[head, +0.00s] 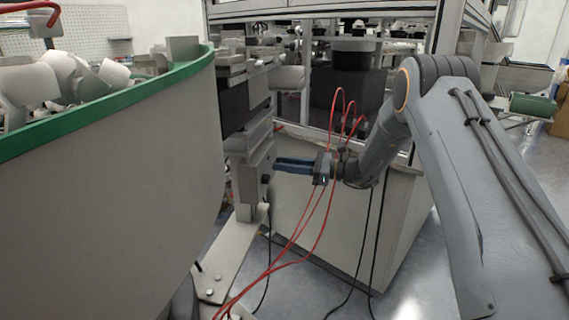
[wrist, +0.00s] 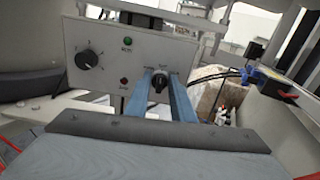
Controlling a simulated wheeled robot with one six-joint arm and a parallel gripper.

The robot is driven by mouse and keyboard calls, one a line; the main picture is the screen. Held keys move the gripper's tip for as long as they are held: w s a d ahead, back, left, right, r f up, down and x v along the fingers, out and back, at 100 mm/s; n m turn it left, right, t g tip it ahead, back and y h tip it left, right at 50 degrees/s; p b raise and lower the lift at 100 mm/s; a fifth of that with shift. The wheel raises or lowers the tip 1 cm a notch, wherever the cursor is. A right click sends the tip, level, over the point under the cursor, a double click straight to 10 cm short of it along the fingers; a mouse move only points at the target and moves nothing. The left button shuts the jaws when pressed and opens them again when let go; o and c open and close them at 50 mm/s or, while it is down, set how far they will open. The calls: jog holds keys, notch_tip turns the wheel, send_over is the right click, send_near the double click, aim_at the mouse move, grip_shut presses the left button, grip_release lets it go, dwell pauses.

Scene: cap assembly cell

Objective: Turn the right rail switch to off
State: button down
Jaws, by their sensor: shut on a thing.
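In the wrist view, a light grey control panel (wrist: 105,62) faces me. The rail switch, a small black rotary knob (wrist: 158,82), is on its right part. My gripper (wrist: 158,88) has its two blue fingers on either side of this knob and is shut on it. The fingers hide the knob's sides, and its exact pointing angle is hard to tell. In the head view my gripper (head: 277,163) reaches left to the side of the grey machine post (head: 250,180). The switch itself is hidden there.
A larger black dial (wrist: 87,58), a green button (wrist: 127,41) and a red button (wrist: 124,81) are on the same panel. In the head view a large bowl with a green rim (head: 120,95) stands left. Red hoses (head: 320,215) hang by my gripper.

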jog(key=shift+m, duration=0.3)
jog(key=c, duration=1.6)
grip_release()
jog(key=shift+o, duration=0.2)
jog(key=shift+d, duration=0.15)
jog(key=s+d, duration=0.1)
jog(key=d, duration=0.6)
jog(key=shift+s+d, duration=0.15)
jog(key=shift+d, duration=0.05)
